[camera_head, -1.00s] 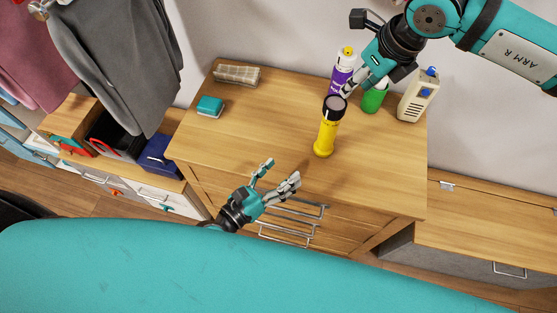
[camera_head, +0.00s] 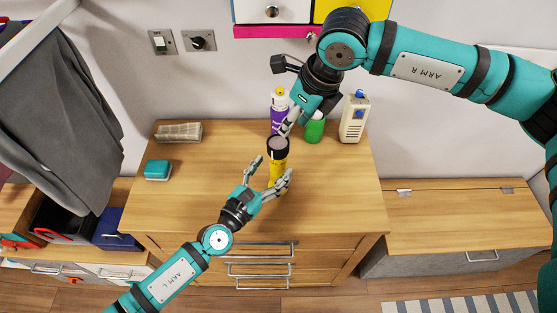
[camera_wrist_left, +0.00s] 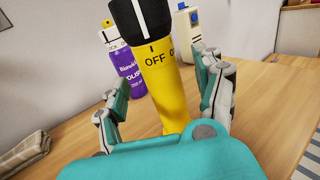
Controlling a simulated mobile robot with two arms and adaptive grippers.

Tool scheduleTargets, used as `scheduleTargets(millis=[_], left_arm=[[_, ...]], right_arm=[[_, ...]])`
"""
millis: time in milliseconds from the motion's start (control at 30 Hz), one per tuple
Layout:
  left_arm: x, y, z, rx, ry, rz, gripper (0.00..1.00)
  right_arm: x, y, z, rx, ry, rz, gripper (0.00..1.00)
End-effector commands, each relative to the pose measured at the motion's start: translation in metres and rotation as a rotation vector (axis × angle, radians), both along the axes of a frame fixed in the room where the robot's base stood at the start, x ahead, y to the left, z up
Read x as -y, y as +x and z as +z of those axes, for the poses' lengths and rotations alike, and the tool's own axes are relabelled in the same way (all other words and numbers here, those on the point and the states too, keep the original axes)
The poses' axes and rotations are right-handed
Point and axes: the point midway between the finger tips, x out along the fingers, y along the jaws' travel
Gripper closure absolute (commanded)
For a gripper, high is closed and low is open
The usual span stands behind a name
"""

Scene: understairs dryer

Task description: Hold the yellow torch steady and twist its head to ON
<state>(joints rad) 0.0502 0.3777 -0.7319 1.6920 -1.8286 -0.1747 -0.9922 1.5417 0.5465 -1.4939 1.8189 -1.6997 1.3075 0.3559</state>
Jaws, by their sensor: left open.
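The yellow torch (camera_head: 278,170) stands upright on the wooden dresser top, its black head (camera_head: 278,146) upward. In the left wrist view the torch body (camera_wrist_left: 171,95) rises between my left fingers and shows the word OFF, with part of another label at its right edge. A white line marks the black head (camera_wrist_left: 142,16) above OFF. My left gripper (camera_head: 268,172) is open, with a finger on either side of the torch; I cannot see contact. My right gripper (camera_head: 287,131) is just above and behind the torch head; whether its fingers are open is unclear.
Behind the torch stand a purple spray can (camera_head: 279,113), a green container (camera_head: 315,128) and a cream device (camera_head: 354,118). A teal box (camera_head: 158,170) and a folded cloth (camera_head: 180,132) lie at the left. The dresser top right of the torch is clear.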

Motion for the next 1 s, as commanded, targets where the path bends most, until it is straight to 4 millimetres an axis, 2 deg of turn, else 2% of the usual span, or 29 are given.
scheduleTargets(millis=[200,633,1000], left_arm=[[0.016,0.025,0.001,0.001,-0.001,0.001,0.31],[0.021,0.031,0.0,0.0,0.0,0.0,0.31],[0.021,0.031,0.0,0.0,0.0,0.0,0.79]], right_arm=[[0.0,0.0,0.0,0.0,0.0,0.0,0.62],[0.0,0.0,0.0,0.0,0.0,0.0,0.62],[0.0,0.0,0.0,0.0,0.0,0.0,0.62]])
